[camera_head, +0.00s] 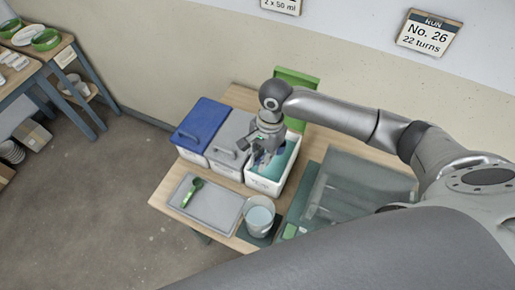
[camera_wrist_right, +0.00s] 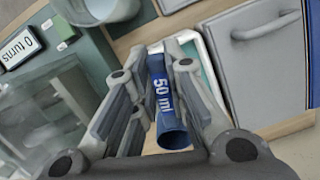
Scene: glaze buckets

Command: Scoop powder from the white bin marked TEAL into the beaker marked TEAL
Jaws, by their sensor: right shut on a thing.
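The open white bin (camera_head: 268,184) holds teal powder (camera_head: 285,160); no TEAL marking is readable on it. My right gripper (camera_head: 257,152) is over this bin. It is shut on a blue scoop marked 50 ml (camera_wrist_right: 161,92), seen clearly between the fingers in the right wrist view. I cannot tell whether powder is in the scoop or whether it touches the powder. A clear beaker (camera_head: 258,217) stands in front of the bin; its marking is not readable. It also shows at the top of the right wrist view (camera_wrist_right: 92,10). My left gripper is not in view.
A blue-lidded bin (camera_head: 202,122) and a grey-lidded bin (camera_head: 229,135) stand left of the open bin. A green lid (camera_head: 296,78) stands up behind it. A grey tray (camera_head: 221,207) holds a green scoop (camera_head: 193,190). A transparent box (camera_head: 350,190) is at right.

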